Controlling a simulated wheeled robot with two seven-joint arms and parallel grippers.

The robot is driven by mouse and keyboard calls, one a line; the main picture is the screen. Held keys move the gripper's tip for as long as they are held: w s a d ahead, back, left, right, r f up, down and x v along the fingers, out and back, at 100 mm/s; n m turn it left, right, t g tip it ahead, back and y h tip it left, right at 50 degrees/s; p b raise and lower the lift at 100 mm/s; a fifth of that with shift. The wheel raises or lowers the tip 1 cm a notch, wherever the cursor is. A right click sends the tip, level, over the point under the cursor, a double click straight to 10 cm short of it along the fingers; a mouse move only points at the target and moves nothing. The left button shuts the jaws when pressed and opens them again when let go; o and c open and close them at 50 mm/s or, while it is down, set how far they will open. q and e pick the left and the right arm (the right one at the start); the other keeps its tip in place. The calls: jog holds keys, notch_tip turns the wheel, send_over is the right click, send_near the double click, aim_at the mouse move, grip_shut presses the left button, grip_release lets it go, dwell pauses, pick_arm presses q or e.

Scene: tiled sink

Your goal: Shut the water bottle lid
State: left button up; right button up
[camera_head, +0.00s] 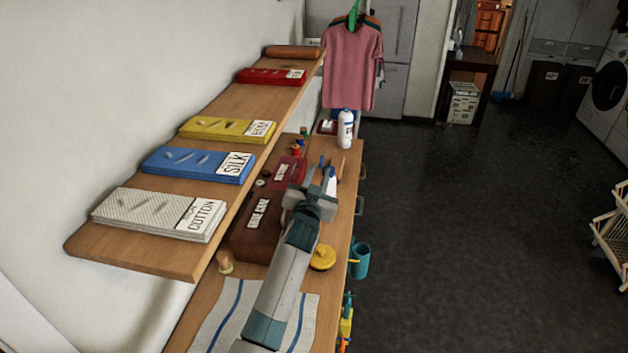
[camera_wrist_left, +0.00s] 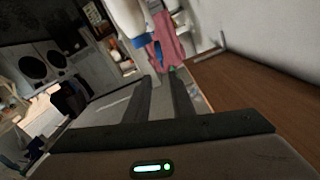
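My right gripper is not in view.
A wooden shelf (camera_head: 90,246) with folded cloths overhangs the counter on the left. A red-brown sewing box (camera_head: 255,228) and a yellow round item (camera_head: 322,257) lie beside my arm. A teal cup (camera_head: 360,261) hangs at the counter's right edge. The dark floor is open.

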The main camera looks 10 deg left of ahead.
pick_arm(q)
jog(key=s+p, duration=0.3)
jog(key=s, duration=0.4)
jog(key=shift+w, duration=0.1)
